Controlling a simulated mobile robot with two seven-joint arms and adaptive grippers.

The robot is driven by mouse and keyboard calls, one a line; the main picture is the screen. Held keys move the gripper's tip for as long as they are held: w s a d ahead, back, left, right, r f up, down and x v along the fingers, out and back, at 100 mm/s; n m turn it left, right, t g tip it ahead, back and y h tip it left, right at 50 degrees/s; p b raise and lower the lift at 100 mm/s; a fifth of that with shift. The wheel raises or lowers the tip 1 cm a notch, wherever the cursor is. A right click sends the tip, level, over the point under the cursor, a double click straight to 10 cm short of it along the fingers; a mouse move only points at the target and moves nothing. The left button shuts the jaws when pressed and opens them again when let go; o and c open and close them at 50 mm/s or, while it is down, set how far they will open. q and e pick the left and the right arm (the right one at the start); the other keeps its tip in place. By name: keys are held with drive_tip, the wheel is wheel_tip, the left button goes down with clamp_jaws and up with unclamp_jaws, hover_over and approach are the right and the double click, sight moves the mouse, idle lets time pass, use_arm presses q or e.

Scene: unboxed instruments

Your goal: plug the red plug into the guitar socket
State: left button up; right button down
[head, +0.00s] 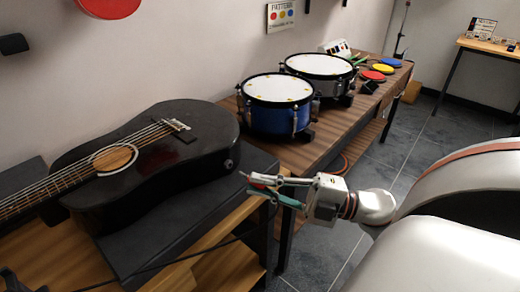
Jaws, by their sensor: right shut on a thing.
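The black acoustic guitar (175,180) lies face up on a dark stand at the left, its neck running off the left edge. A small round socket (229,163) shows on the guitar's side, at its right end. My right gripper (252,184) comes in from the right and is shut on the red plug (261,179), close to the guitar's right end. The plug is small and partly hidden by the fingers. It is apart from the socket, a little to the right of it and lower. My left gripper is not in view.
A blue drum (277,103) and a grey drum (318,72) stand on the wooden bench behind the guitar. Several coloured pads (374,76) lie farther back. A thin dark cable (170,263) crosses the lower front. Open tiled floor (375,165) lies right of the bench.

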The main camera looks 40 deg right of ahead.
drive_tip(key=shift+w+a, duration=0.2)
drive_tip(key=shift+w, duration=2)
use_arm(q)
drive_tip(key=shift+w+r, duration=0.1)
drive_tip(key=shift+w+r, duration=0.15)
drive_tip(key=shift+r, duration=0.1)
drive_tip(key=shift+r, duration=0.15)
use_arm(e)
drive_tip(key=shift+d, duration=0.1)
use_arm(q)
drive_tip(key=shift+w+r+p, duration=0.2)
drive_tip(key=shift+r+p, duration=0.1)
drive_tip(key=shift+p, duration=0.1)
use_arm(e)
drive_tip(key=shift+r, duration=0.1)
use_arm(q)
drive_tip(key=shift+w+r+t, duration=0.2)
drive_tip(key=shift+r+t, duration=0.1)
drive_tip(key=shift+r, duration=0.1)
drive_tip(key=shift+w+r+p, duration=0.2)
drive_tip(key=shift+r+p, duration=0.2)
use_arm(e)
drive_tip(key=shift+w, duration=0.9)
idle(0.5)
drive_tip(key=c, duration=2)
unclamp_jaws()
